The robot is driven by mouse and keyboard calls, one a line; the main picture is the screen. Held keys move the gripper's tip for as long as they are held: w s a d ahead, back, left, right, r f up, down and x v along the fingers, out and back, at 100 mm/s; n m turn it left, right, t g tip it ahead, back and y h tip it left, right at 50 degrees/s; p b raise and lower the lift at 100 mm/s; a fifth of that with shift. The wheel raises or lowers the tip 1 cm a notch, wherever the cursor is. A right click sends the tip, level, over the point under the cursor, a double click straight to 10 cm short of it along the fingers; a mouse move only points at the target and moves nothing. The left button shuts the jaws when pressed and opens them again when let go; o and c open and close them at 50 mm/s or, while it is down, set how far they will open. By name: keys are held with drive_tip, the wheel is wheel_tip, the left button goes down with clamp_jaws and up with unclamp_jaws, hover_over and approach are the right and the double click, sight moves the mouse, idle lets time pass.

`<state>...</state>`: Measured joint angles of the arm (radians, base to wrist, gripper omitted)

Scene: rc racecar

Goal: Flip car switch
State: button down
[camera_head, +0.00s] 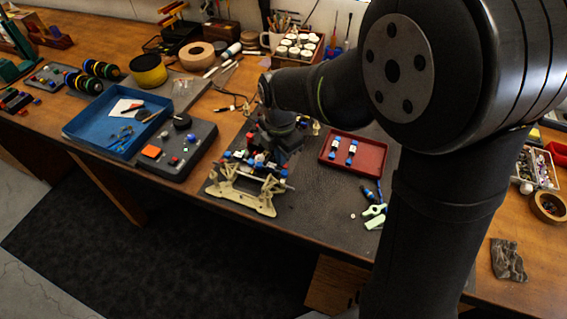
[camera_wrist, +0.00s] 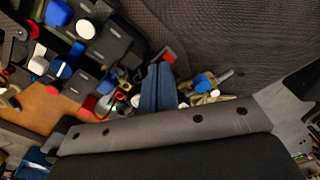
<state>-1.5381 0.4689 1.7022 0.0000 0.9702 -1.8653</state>
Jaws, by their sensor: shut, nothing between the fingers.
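The car (camera_head: 262,166), a bare chassis with blue, white, black and red parts, sits on a cream stand (camera_head: 245,196) at the mat's front edge. In the wrist view, car parts (camera_wrist: 85,45) fill the upper left. My gripper (camera_head: 268,154) is down over the car in the head view and hides part of it. Its two blue-grey fingers (camera_wrist: 160,68) are together and empty in the wrist view. A small red part (camera_wrist: 168,56) shows close to the fingertips; I cannot tell whether they touch. I cannot make out for certain which part is the switch.
A red tray (camera_head: 356,168) with small cylinders lies right of the car. A dark control box (camera_head: 190,165) and a blue tray (camera_head: 75,132) stand to its left. Pale green pieces (camera_head: 376,212) lie at the front right. Some dark mat (camera_head: 310,205) is bare.

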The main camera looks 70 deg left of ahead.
drive_tip(key=shift+f, duration=0.25)
drive_tip(key=shift+r, duration=3.5)
wheel_tip(320, 180, down, 7)
drive_tip(key=shift+r, duration=0.15)
